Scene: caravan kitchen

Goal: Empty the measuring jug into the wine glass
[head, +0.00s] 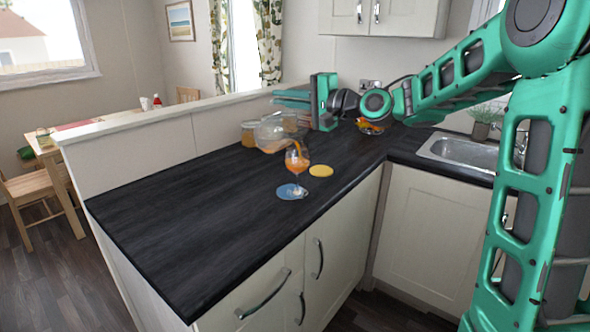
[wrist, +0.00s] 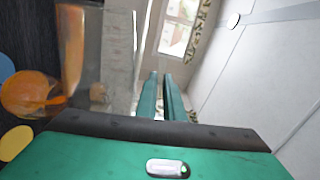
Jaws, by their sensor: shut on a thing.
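The measuring jug (head: 268,134) is clear and tilted to the right, with orange liquid at its lowered side. An orange stream runs from it to the wine glass (head: 298,158). The glass stands upright on a blue coaster (head: 287,192) and holds orange liquid in its bowl. My gripper (head: 282,98) is shut on the jug from above and behind; the contact itself is not clear. In the wrist view, the teal fingers (wrist: 165,95) point away, the glass (wrist: 28,94) is at the left, and the jug (wrist: 73,45) with orange in it is upper left.
A yellow coaster (head: 321,170) lies right of the glass. A bowl of fruit (head: 371,126) is near the corner, left of the sink (head: 455,150). The left front of the dark counter (head: 180,210) is clear.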

